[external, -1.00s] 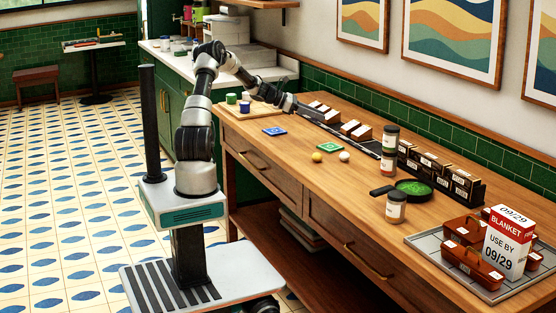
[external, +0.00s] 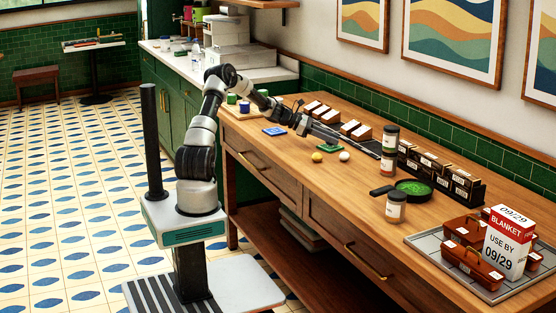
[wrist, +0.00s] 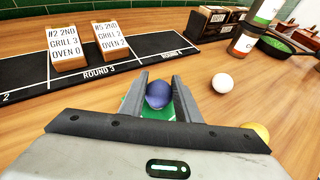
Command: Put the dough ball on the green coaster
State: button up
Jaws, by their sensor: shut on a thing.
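My gripper (wrist: 158,92) is shut on a dark blue ball (wrist: 158,94) in the wrist view. The green coaster (wrist: 133,106) shows below and behind the ball, partly hidden by the fingers; I cannot tell the height between them. In the external view the green coaster (external: 327,147) lies on the counter just in front of my gripper (external: 325,134). A whitish ball (wrist: 222,83), dough-like in colour, rests right of the coaster. A yellow ball (wrist: 258,131) is nearer, partly cut off by my gripper body. The blue ball is not clear in the external view.
A black rail with ticket holders (wrist: 66,48) runs behind my gripper. The counter front is clear.

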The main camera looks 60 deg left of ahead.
jog(key=shift+f, duration=0.2)
jog(key=o, duration=1)
